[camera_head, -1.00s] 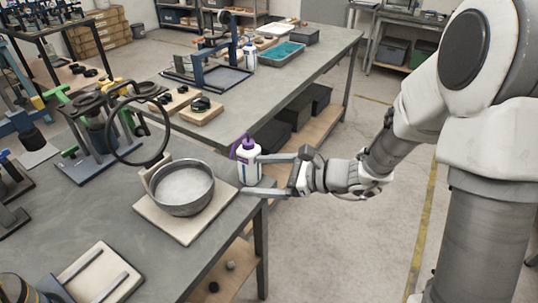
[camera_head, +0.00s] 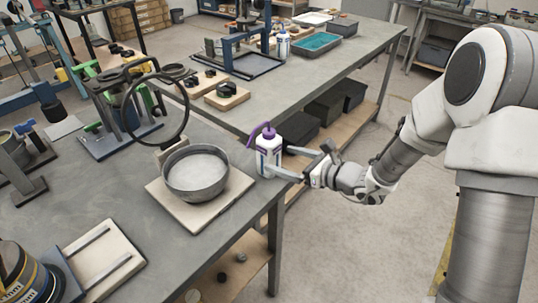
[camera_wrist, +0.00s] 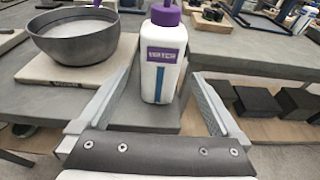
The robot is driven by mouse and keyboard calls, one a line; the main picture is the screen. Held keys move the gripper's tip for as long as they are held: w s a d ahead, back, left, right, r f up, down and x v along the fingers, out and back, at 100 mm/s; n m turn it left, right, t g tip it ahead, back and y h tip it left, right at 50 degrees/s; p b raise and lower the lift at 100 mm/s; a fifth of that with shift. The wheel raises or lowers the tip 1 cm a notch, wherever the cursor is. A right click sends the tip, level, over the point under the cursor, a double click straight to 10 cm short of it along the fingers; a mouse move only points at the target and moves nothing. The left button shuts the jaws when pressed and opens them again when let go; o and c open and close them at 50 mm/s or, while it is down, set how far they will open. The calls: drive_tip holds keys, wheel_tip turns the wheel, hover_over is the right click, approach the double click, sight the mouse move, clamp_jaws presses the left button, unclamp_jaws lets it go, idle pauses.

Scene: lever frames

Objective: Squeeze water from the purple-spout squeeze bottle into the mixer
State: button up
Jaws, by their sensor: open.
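The squeeze bottle (camera_head: 268,155) is white with a purple cap and bent purple spout. It stands upright near the right edge of the near table, and it also shows in the wrist view (camera_wrist: 163,62). The mixer is a grey metal bowl (camera_head: 195,187) on a pale board, just left of the bottle, with light contents; the wrist view shows the bowl (camera_wrist: 75,45) at upper left. My gripper (camera_head: 287,163) is open, its fingers reaching toward the bottle from the right. In the wrist view the bottle stands between and just beyond the open fingers.
A frame with a large dark ring (camera_head: 156,108) stands behind the bowl. A pale board with two rails (camera_head: 95,262) lies at the front left. A second table (camera_head: 330,75) behind holds a teal tray (camera_head: 315,41) and another white bottle (camera_head: 283,45). Open floor lies to the right.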

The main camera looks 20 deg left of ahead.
sight(278, 147)
drive_tip(key=shift+b+x, duration=1.05)
drive_tip(key=shift+x, duration=1.85)
drive_tip(key=c, duration=1)
drive_tip(key=shift+r+p, duration=0.85)
drive_tip(key=shift+r, duration=0.75)
drive_tip(key=shift+w, duration=0.15)
